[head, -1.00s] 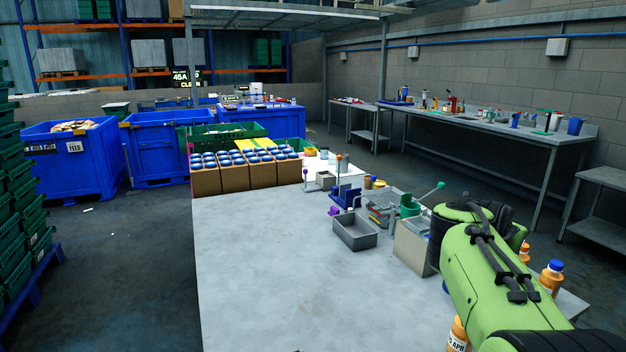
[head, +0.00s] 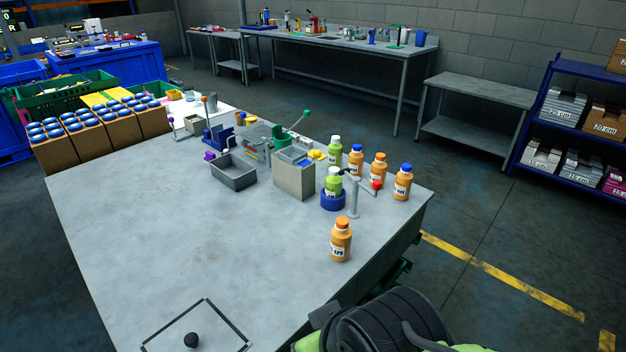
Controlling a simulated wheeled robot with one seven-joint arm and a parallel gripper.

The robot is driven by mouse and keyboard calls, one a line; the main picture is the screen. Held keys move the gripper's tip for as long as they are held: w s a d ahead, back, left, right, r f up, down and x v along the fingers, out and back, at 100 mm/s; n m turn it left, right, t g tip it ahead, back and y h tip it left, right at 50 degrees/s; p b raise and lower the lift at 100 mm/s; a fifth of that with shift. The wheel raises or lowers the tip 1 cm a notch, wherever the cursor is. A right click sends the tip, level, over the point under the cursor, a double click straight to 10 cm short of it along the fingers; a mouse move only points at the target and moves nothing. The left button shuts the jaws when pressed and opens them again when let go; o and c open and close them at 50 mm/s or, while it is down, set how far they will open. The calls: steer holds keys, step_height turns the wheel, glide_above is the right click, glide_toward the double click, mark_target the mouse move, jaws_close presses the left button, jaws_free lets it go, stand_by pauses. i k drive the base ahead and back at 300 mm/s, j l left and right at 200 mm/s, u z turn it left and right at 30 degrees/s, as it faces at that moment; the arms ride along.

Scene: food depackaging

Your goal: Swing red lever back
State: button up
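The red lever is a grey arm with a red knob (head: 376,186), on a grey post (head: 355,198) near the right side of the table. The knob points to the right of the post. Just left of the post, a green bottle with a white cap (head: 333,182) stands in a blue ring holder (head: 333,202). A black and green part of my arm shows at the bottom right, well in front of the lever. My gripper is not in view.
An orange bottle (head: 341,240) stands in front of the lever. Several bottles, including a blue-capped orange one (head: 402,182), stand behind it. A grey box (head: 294,178) and a grey tray (head: 233,172) are to the left. The table's (head: 180,235) front middle is clear.

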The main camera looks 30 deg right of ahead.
mark_target(377, 185)
steer(key=k+l+u, duration=0.2)
steer(key=l+u, duration=0.3)
steer(key=k+l+u, duration=0.2)
steer(key=u, duration=0.3)
